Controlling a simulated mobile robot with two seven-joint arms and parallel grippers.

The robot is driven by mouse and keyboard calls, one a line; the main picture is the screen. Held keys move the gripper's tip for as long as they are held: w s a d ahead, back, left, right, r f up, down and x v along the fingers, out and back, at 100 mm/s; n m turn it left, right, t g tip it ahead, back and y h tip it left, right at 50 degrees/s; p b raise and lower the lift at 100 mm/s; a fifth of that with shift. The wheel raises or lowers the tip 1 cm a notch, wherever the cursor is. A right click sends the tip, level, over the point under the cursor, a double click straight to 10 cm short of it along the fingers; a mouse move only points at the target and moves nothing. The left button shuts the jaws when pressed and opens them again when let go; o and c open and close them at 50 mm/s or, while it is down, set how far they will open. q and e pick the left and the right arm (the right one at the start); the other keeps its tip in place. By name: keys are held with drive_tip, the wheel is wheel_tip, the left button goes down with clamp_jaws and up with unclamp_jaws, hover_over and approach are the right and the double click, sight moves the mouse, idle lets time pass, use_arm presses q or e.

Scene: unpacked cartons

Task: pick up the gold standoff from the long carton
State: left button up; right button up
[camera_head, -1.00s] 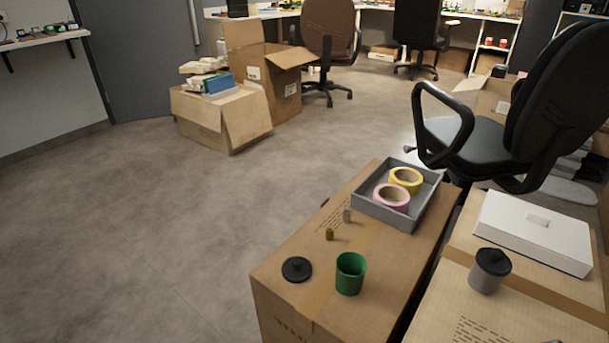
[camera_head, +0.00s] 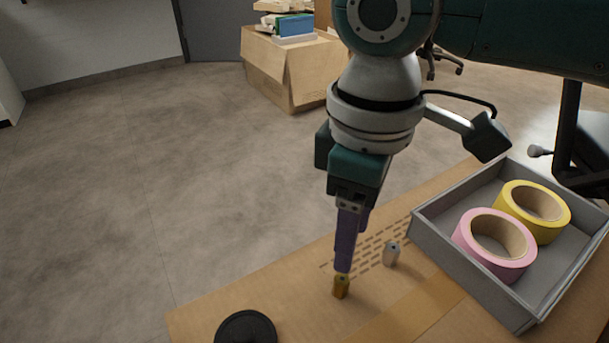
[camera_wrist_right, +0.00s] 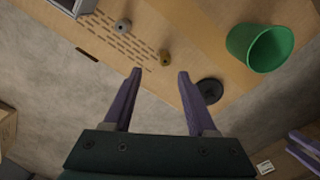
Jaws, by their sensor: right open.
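The gold standoff (camera_head: 341,287) stands upright on top of the long carton (camera_head: 285,290), below my right gripper's fingertips. My right gripper (camera_head: 345,266) points down over it; in the head view its purple fingers overlap. In the right wrist view the fingers of my right gripper (camera_wrist_right: 159,73) are apart and empty, and the gold standoff (camera_wrist_right: 165,57) lies just beyond the tips, roughly in line with the gap. Whether a finger touches it cannot be told. Purple fingers, apparently my left gripper's (camera_wrist_right: 304,146), show at the right edge of the wrist view.
A grey standoff (camera_head: 391,253) stands near the gold one. A grey tray (camera_head: 455,262) holds pink tape (camera_head: 470,237) and yellow tape (camera_head: 553,222). A black lid (camera_head: 246,328) lies at the near edge, and a green cup (camera_wrist_right: 240,45) shows in the wrist view. Open floor lies left.

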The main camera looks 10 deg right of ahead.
sight(343, 278)
drive_tip(key=f, duration=0.1)
drive_tip(key=f+b, duration=0.1)
drive_tip(key=f, duration=0.1)
drive_tip(key=shift+s+a+f, duration=0.15)
drive_tip(key=shift+s+a, duration=0.1)
drive_tip(key=shift+a, duration=0.05)
drive_tip(key=shift+f+b, duration=0.6)
drive_tip(key=shift+b, duration=0.15)
wheel_tip(343, 278, down, 4)
drive_tip(key=b, duration=0.3)
drive_tip(key=shift+s, duration=0.1)
use_arm(q)
wheel_tip(343, 278, down, 6)
drive_tip(key=shift+s+a+f, duration=0.15)
drive_tip(key=shift+a+f, duration=0.1)
use_arm(e)
drive_tip(key=shift+r, duration=0.1)
drive_tip(key=shift+c, duration=0.4)
use_arm(q)
drive_tip(key=shift+d, duration=0.1)
use_arm(e)
clamp_jaws()
